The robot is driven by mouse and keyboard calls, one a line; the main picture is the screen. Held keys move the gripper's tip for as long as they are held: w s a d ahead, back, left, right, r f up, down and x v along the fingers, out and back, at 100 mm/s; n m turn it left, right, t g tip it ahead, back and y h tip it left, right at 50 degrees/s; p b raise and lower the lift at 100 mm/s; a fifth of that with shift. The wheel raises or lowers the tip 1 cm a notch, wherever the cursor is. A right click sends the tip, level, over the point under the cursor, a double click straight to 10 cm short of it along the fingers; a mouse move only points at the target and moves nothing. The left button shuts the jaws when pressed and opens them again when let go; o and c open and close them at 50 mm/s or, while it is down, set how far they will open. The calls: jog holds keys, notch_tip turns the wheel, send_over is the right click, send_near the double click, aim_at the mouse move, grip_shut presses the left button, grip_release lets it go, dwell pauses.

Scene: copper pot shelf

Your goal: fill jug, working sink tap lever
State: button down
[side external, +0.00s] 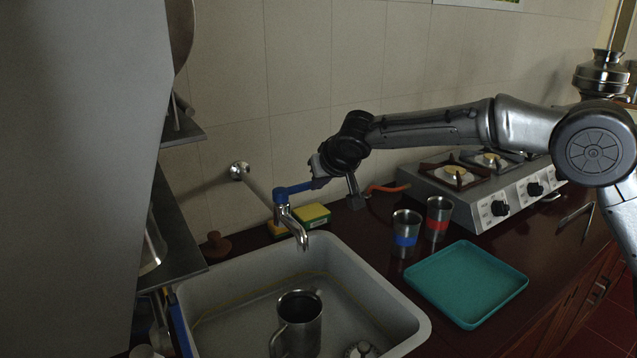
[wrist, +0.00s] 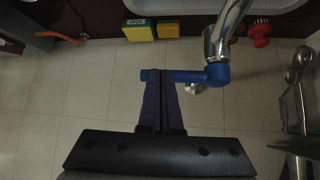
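The metal tap (side external: 292,222) stands at the back of the sink with its spout over the basin. Its blue lever (side external: 293,189) points right, towards my gripper (side external: 317,178). In the wrist view, the fingers of my gripper (wrist: 161,78) are together and their tips overlap the blue lever (wrist: 190,76) near its free end. The lever runs across both fingers, not between them; contact looks likely but is not certain. The metal jug (side external: 303,318) stands upright in the sink below the spout, handle to the left. Its inside is dark, and I see no water stream.
The grey sink (side external: 375,293) surrounds the jug. Yellow-green sponges (side external: 314,213) lie behind the tap. Two steel cups (side external: 405,233) and a teal tray (side external: 466,282) are right of the sink, before the gas stove (side external: 480,192). A dark shelf (side external: 178,245) stands at left.

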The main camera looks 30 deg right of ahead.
jog(key=s+d+f+v, duration=0.1)
jog(key=d+v, duration=0.1)
jog(key=v, duration=1.1)
jog(key=shift+s, duration=0.45)
jog(key=shift+a+f, duration=0.1)
jog(key=shift+a, duration=0.05)
jog(key=s+d+r+m, duration=0.2)
jog(key=s+d+r, duration=0.25)
jog(key=d, duration=0.25)
jog(key=s+d, duration=0.7)
jog(key=s, duration=0.5)
jog(key=s+a+f+n+g+y, duration=0.1)
jog(key=s+a+f+n+g, duration=0.1)
jog(key=s+f, duration=1.3)
jog(key=shift+s+n+g+y, duration=0.4)
jog(key=shift+s+n+g, duration=0.35)
jog(key=shift+n, duration=0.35)
